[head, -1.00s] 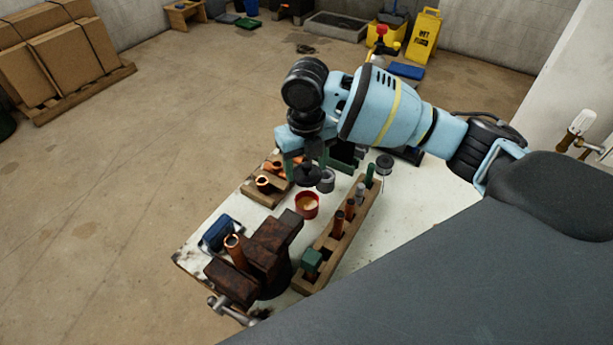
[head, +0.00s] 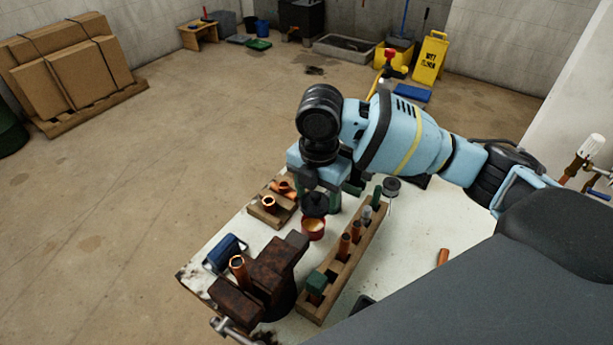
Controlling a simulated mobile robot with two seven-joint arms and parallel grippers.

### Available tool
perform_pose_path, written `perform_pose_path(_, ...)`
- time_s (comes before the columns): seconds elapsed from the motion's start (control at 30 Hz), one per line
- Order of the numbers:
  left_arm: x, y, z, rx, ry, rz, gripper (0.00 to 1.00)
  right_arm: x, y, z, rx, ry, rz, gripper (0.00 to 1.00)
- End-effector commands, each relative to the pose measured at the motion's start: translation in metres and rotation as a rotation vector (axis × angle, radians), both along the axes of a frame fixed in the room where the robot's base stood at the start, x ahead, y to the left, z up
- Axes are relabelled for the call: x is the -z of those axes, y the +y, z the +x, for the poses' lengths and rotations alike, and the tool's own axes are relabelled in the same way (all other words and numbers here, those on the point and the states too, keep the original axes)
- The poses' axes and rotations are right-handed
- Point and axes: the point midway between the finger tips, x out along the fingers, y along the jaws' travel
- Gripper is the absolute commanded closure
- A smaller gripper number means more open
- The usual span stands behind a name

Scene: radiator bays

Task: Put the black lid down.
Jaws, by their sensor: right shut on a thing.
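My right gripper (head: 322,192) points down over the workbench (head: 410,235) and is shut on the black lid (head: 314,203). The lid shows just behind and above the red tin (head: 313,233), which stands open with something pale inside. The lid overlaps the tin's far rim in the head view. I cannot tell whether they touch. My left gripper is not in view.
A wooden rack (head: 333,284) with copper tubes stands right of the tin. A rusty vise (head: 270,270) holding a copper tube is in front. A wooden block (head: 268,208) with copper fittings lies left. A solder spool (head: 391,187) stands behind the rack.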

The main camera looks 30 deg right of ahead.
Motion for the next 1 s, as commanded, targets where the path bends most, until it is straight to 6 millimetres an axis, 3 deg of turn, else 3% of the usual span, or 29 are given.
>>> perform_pose_path(1.0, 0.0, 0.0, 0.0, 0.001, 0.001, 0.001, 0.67, -0.005, 0.011, -0.065, 1.723, 0.004, 0.003, 0.61)
